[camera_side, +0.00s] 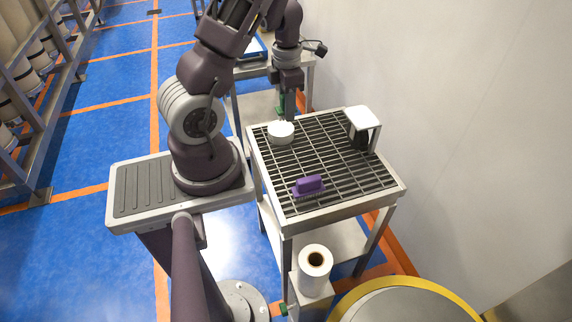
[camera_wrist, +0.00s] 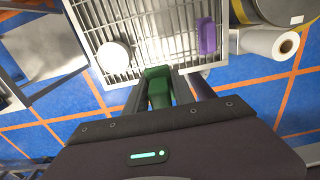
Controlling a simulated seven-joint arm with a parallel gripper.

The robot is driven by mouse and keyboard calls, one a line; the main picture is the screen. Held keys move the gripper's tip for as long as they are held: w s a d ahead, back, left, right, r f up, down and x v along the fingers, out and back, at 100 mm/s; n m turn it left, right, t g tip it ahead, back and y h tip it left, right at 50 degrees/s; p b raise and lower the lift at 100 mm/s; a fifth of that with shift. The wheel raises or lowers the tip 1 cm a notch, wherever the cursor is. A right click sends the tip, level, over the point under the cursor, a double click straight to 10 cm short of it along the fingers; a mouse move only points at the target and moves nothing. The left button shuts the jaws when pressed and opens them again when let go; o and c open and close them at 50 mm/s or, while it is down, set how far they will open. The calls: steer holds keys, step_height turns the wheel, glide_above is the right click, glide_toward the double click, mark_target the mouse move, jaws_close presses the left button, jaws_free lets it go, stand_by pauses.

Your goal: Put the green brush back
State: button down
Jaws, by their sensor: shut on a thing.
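My gripper (camera_side: 287,108) is shut on the green brush (camera_wrist: 158,90), which sits between its fingers in the wrist view. In the side view only a small part of the green brush (camera_side: 280,108) shows, beside the fingers, close to the white round container. The gripper is at the far left part of the grated table (camera_side: 345,204). I cannot tell whether the brush touches the grate. A purple brush (camera_side: 308,185) lies on the grate near the front edge; it also shows in the wrist view (camera_wrist: 207,37).
A white round container (camera_side: 281,131) stands on the grate in front of my gripper. A white block-shaped thing on a dark stand (camera_side: 363,120) is at the back right. The grate's middle is clear. A wall is behind; a white roll (camera_side: 315,262) is below.

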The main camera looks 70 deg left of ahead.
mark_target(287, 165)
step_height(287, 165, down, 19)
steer(key=shift+r, duration=0.1)
stand_by(0.4)
steer(key=c, duration=1.1)
jaws_free()
steer(key=shift+o, duration=0.2)
